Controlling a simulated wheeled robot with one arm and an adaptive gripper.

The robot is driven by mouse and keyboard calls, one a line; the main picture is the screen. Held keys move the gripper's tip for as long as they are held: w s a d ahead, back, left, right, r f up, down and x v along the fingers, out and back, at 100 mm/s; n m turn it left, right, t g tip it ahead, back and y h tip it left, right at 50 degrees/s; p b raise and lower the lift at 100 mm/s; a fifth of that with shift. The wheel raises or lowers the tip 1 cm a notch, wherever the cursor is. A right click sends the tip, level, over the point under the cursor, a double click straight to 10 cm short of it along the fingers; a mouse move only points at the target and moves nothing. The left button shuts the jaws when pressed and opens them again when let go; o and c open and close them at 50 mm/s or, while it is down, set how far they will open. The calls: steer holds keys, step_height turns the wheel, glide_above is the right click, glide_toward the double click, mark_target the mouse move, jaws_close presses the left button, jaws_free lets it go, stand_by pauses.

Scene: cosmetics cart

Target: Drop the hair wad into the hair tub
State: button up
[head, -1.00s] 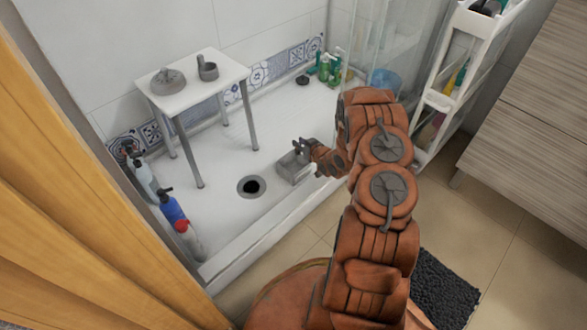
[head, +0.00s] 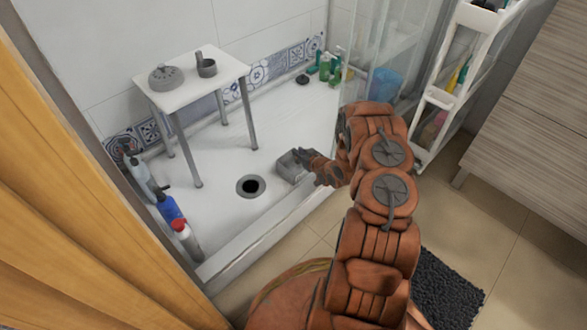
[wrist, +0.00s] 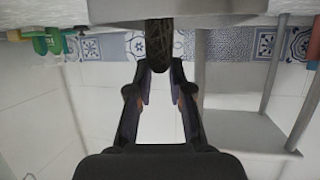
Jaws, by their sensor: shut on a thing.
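My gripper (wrist: 160,72) is shut on a dark hair wad (wrist: 158,48), which hangs long and narrow between the fingertips in the wrist view. The grey hair tub (head: 284,170) stands on the shower tray near its front edge, right of the drain. In the head view my gripper (head: 304,157) is over or just at the tub's far right part, and I cannot tell its exact height. The wad is too small to make out there. A grey box-like shape, likely the tub (wrist: 115,10), shows at the wad's far end in the wrist view.
The open drain (head: 251,186) is left of the tub. A white stool (head: 190,88) with a round grey lidded pot and a small cup stands behind it. Bottles (head: 172,212) line the left edge. Green bottles (head: 325,68) stand at the back. A glass panel is behind my arm.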

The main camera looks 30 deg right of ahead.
steer(key=o, duration=0.8)
steer(key=shift+s, duration=0.1)
steer(key=v, duration=1.2)
